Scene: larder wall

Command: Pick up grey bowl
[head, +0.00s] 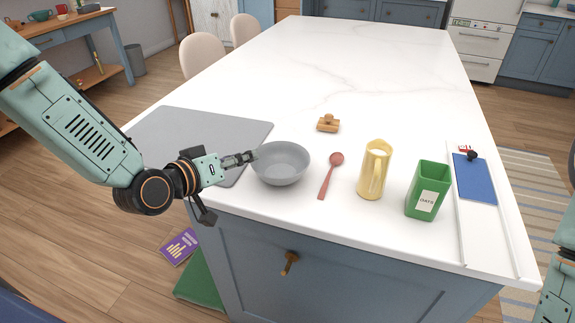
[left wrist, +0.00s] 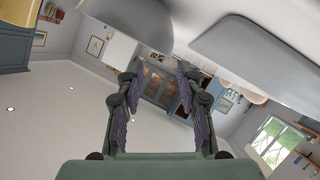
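The grey bowl (head: 281,166) stands upright on the white counter, just right of the grey mat. My left gripper (head: 247,158) is at the bowl's left rim, its fingertips very close to it; I cannot tell whether they touch. In the left wrist view, which is turned over, the two fingers (left wrist: 160,75) are spread apart with only the room behind showing between them. The bowl (left wrist: 135,18) shows there at the top, beyond the left-hand finger. My right gripper is out of view; only part of that arm shows at the right edge of the head view.
The grey mat (head: 213,133) lies left of the bowl. A red spoon (head: 331,172), a yellow pitcher (head: 371,172), a green oats canister (head: 426,192) and a wooden stamp-like item (head: 328,124) stand or lie to the right. The counter's far part (head: 345,65) is clear.

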